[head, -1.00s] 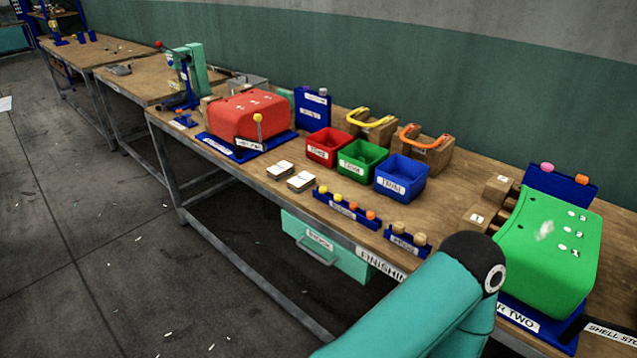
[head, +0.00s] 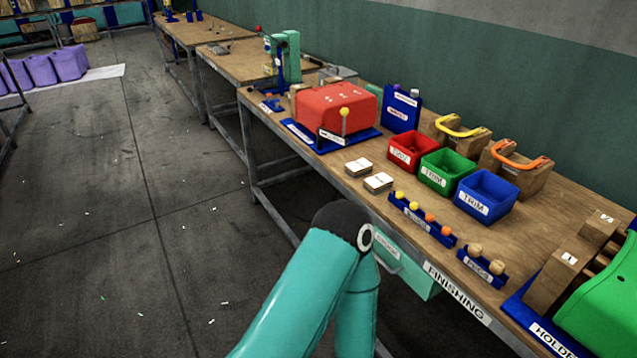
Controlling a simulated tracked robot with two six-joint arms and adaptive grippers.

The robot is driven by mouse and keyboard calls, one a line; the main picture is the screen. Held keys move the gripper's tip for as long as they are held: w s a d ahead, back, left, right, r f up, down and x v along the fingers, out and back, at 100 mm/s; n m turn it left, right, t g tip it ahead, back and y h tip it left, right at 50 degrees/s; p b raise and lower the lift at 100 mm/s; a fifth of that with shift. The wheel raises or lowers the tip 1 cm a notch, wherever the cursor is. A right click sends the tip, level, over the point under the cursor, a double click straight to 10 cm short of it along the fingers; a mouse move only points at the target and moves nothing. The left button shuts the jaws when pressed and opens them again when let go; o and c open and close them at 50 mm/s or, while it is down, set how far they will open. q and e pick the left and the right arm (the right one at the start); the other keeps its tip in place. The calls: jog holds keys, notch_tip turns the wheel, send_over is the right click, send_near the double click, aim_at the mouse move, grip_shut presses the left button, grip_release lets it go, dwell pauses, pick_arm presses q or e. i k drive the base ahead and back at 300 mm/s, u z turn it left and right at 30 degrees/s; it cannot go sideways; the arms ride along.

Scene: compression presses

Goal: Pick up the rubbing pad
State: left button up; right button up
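No label I can read says rubbing pad. Two small pale flat blocks with white tops lie at the front edge of the finishing table: a far block (head: 359,166) and a near block (head: 378,182). Two wooden blocks with curved handles stand at the back, one with a yellow handle (head: 460,128) and one with an orange handle (head: 520,158). I cannot tell which of these is the rubbing pad. A teal link of my arm with a black joint shows at bottom centre, in front of the table edge. Neither gripper is in view.
The finishing table (head: 428,235) carries a red press shell (head: 336,108), red (head: 412,150), green (head: 447,172) and blue (head: 486,195) bins, blue peg racks (head: 422,218) and a green shell (head: 610,300) at right. Open floor (head: 100,220) lies at left.

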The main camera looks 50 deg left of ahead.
aim_at(378, 183)
jog(key=z, duration=0.9)
jog(key=i, duration=0.1)
jog(key=u, duration=2)
jog(key=k, duration=0.9)
jog(key=u, duration=0.2)
jog(key=i, duration=0.9)
jog(key=z, duration=0.25)
jog(key=k, duration=0.8)
jog(key=u, duration=0.2)
jog(key=i, duration=0.7)
